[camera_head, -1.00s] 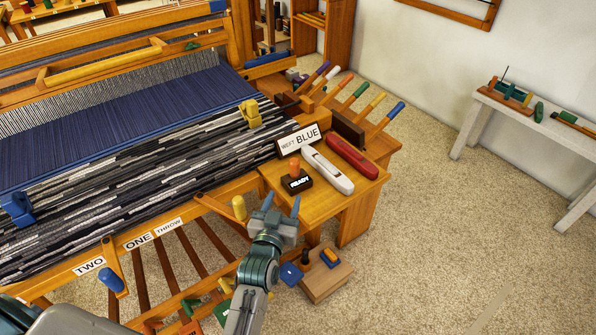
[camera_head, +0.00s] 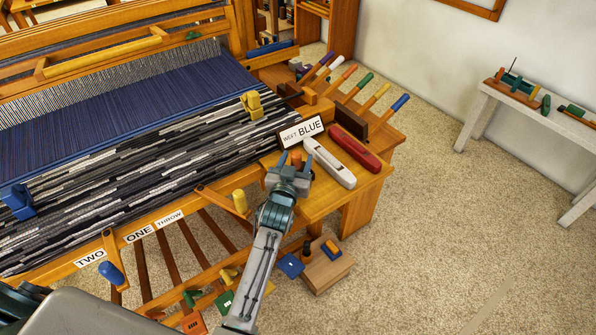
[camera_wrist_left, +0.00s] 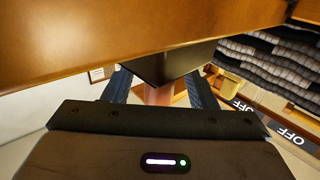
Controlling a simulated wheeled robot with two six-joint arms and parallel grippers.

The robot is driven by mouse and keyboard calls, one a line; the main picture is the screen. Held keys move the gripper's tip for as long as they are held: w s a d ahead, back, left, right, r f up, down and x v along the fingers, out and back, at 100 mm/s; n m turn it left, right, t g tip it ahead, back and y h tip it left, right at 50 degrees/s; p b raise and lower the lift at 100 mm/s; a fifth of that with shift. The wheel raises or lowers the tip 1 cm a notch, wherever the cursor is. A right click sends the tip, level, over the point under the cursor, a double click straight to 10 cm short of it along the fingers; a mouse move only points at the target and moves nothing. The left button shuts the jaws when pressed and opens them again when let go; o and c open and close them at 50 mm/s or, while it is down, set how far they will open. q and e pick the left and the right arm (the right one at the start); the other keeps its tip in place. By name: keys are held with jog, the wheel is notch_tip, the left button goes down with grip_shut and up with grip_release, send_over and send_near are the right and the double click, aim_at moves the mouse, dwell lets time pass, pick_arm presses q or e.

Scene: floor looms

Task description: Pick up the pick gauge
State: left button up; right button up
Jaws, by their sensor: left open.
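No object carries the name pick gauge, and I cannot tell by looks alone which one it is. My left gripper (camera_head: 295,163) is open at the near left corner of the wooden side bench (camera_head: 325,200). An orange knob (camera_head: 296,157) shows between its fingers; its black READY base is hidden behind the gripper in the head view. In the left wrist view a dark block (camera_wrist_left: 165,66) stands against the wood with a pinkish post (camera_wrist_left: 157,95) between the two open fingers. I cannot tell if they touch it. My right gripper is not in view.
A white shuttle (camera_head: 330,163) and a red shuttle (camera_head: 354,148) lie right of the gripper. The WEFT BLUE sign (camera_head: 301,132) stands behind it. Several colored handles (camera_head: 365,84) rise in a rack. The loom cloth (camera_head: 130,165) is left; a small wooden block (camera_head: 327,268) sits low.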

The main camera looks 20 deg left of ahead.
pick_arm(q)
jog(key=c, duration=1.1)
jog(key=shift+r, duration=0.1)
